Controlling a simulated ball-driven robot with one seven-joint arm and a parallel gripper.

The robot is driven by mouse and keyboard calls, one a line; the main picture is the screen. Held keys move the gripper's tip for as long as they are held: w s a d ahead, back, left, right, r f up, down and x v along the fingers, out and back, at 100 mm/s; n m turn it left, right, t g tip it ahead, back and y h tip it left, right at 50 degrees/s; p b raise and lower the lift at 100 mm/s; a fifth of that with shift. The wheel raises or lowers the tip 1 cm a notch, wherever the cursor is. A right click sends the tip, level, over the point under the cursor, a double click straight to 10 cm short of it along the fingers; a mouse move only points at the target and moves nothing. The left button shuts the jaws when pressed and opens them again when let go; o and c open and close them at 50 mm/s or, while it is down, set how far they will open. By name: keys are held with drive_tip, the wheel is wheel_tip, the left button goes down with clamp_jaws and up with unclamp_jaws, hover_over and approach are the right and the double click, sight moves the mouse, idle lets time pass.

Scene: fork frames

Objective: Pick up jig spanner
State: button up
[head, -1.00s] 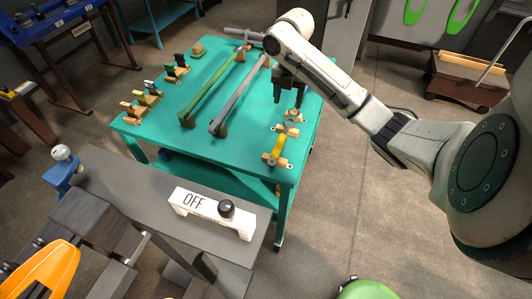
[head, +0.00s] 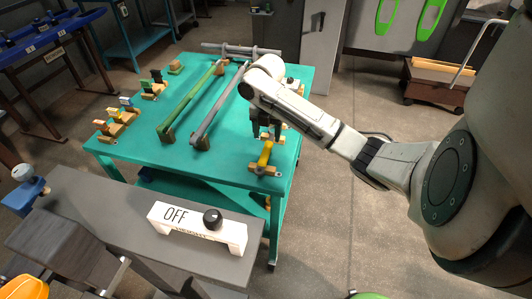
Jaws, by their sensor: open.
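My gripper (head: 266,135) is open and points down over the right side of the green-topped table (head: 225,165). It is just behind a yellow-handled piece (head: 265,155) that rests on a small wooden block near the front right corner. Another wooden block (head: 279,139) shows partly behind and beside my fingers. What it carries is mostly hidden by my gripper. I cannot tell which of these pieces is the jig spanner. Whether my fingers touch anything is too small to tell.
A green bar (head: 190,101) and a grey bar (head: 216,108) lie lengthwise on the table, left of my gripper. Several small blocks with coloured pieces (head: 115,122) line the left edge. A grey stand with an OFF sign (head: 195,226) is in front.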

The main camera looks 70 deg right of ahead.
sight(266, 149)
drive_tip(key=shift+a+f+p, duration=0.15)
drive_tip(key=shift+f+p, duration=0.1)
drive_tip(key=shift+f, duration=1.35)
drive_tip(key=shift+a+f+p, duration=0.1)
drive_tip(key=shift+f+p, duration=0.15)
drive_tip(key=shift+f, duration=1.35)
clamp_jaws()
